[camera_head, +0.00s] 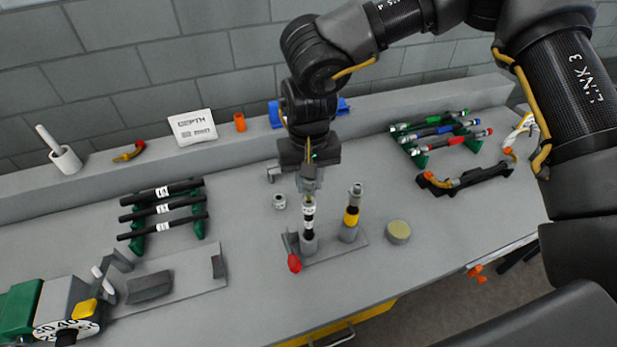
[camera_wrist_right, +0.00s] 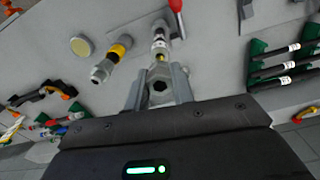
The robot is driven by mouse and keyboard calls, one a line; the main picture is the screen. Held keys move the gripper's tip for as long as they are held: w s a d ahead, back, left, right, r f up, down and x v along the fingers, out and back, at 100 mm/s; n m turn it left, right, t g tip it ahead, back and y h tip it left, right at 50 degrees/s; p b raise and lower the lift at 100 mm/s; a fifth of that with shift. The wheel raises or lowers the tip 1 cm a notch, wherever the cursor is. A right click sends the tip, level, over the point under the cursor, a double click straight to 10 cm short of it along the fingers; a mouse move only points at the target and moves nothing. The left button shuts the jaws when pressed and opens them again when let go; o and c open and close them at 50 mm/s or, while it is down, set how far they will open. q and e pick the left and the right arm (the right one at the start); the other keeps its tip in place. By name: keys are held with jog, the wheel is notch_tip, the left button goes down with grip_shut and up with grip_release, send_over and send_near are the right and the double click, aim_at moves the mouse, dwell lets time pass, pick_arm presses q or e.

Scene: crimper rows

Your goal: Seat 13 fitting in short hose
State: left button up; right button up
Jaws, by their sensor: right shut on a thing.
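My right gripper (camera_head: 311,184) is shut on a grey metal fitting. In the right wrist view the fitting's hex end (camera_wrist_right: 160,88) shows between the fingertips (camera_wrist_right: 159,86). Directly below stands a short black hose with a white label (camera_head: 308,217), upright in a grey holder; it also shows in the right wrist view (camera_wrist_right: 159,45). The fitting's lower end is close to or at the hose mouth; whether it is inside, I cannot tell. The label is too small to read. My left gripper is not in view.
A yellow-banded hose with a metal fitting (camera_head: 352,213) stands beside it. A loose fitting (camera_head: 280,201) and a round tin (camera_head: 398,232) are near. A red-tipped tool (camera_head: 294,263) is at the holder's front. Black hoses (camera_head: 163,209) lie on a left rack; coloured ones (camera_head: 440,130) lie right.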

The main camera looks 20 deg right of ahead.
aim_at(309, 190)
jog(key=shift+f+b, duration=1.3)
jog(key=shift+f, duration=0.55)
jog(key=o, duration=1.1)
jog(key=shift+r, duration=0.1)
jog(key=shift+w+r, duration=0.1)
jog(key=shift+r, duration=0.3)
notch_tip(309, 190, up, 10)
jog(key=shift+b, duration=0.3)
jog(key=shift+a, duration=0.1)
